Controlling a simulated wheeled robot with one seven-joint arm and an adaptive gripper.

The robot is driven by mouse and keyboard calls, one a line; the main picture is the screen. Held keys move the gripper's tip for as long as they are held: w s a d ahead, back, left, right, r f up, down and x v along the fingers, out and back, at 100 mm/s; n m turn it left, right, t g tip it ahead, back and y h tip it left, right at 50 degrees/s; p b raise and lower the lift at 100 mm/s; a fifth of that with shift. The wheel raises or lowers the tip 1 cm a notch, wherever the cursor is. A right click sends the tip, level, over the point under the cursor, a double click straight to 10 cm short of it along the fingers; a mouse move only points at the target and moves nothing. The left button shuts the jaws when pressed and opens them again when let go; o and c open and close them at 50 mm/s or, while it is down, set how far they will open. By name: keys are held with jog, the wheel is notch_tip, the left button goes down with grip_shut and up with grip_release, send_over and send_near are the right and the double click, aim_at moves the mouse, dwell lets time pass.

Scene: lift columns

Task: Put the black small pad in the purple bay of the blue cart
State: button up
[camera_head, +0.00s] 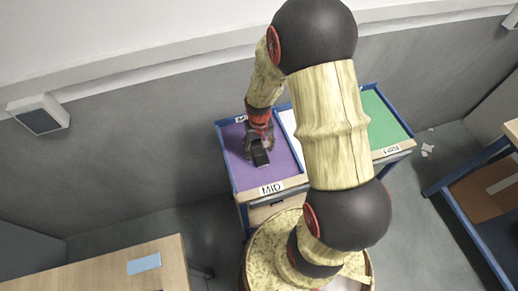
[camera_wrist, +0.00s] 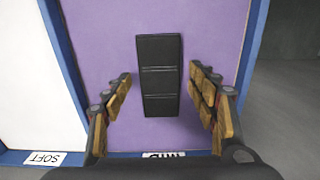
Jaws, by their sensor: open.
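The black small pad (camera_wrist: 159,75) lies flat on the purple bay (camera_wrist: 105,40) in the wrist view, with its long side along the bay. In the head view the pad (camera_head: 260,155) shows just below my gripper, inside the purple bay (camera_head: 287,168) of the blue cart (camera_head: 242,200). My gripper (camera_wrist: 165,92) is open, with one finger on each side of the pad and a gap on both sides. In the head view my gripper (camera_head: 258,138) is over the purple bay and partly hides it.
A white bay (camera_head: 288,122) and a green bay (camera_head: 385,128) lie right of the purple one. My arm hides part of the cart. A wooden table (camera_head: 100,272) stands at lower left, and another blue-framed cart (camera_head: 470,225) at right. A grey wall is behind.

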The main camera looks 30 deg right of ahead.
notch_tip(320, 180, up, 13)
jog(key=p, duration=0.2)
notch_tip(320, 180, up, 14)
jog(key=n+t, duration=0.1)
jog(key=t, duration=0.2)
send_over(259, 151)
jog(key=s+a, duration=0.4)
jog(key=a, duration=0.2)
jog(key=s+a+r+n+t, duration=0.2)
jog(key=s+a+r, duration=0.4)
jog(key=s+r, duration=0.3)
jog(key=shift+s+r+t, duration=0.2)
jog(key=shift+s+t, duration=0.05)
jog(key=shift+t, duration=0.05)
jog(key=shift+a, duration=0.1)
notch_tip(259, 151, down, 6)
jog(key=b, duration=0.6)
jog(key=shift+f, duration=0.15)
jog(key=shift+c, duration=0.4)
